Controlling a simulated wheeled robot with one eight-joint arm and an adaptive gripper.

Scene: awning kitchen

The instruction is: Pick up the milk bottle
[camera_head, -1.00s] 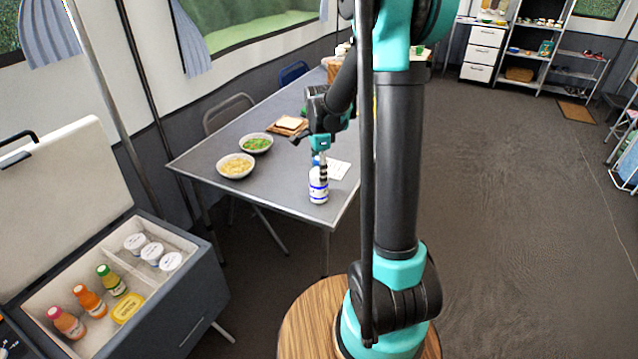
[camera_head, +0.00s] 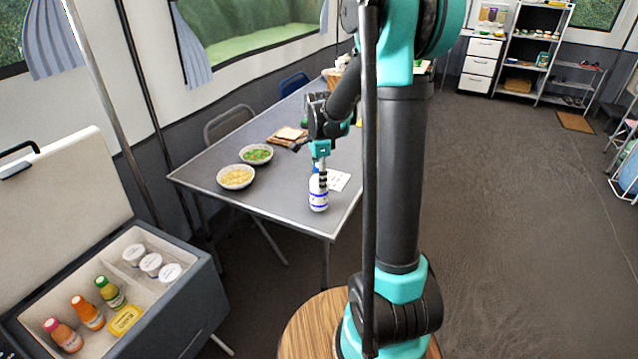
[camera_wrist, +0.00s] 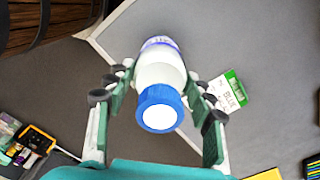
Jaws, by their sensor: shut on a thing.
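The milk bottle (camera_head: 319,198) is white with blue label bands and stands upright over the near corner of the table (camera_head: 285,215). I cannot tell whether its base touches the tabletop. My gripper (camera_head: 321,181) comes down on it from above and hides its cap in the head view. In the wrist view the bottle (camera_wrist: 160,72) shows its blue cap toward the camera. My gripper (camera_wrist: 159,85) has one finger on each side of the bottle, shut on its body.
A card (camera_head: 338,181) lies on the table beside the bottle. Two bowls, one yellow (camera_head: 236,177) and one green (camera_head: 257,154), and bread on a board (camera_head: 287,135) are to the left. An open cooler (camera_head: 190,268) with bottles and tubs stands at lower left.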

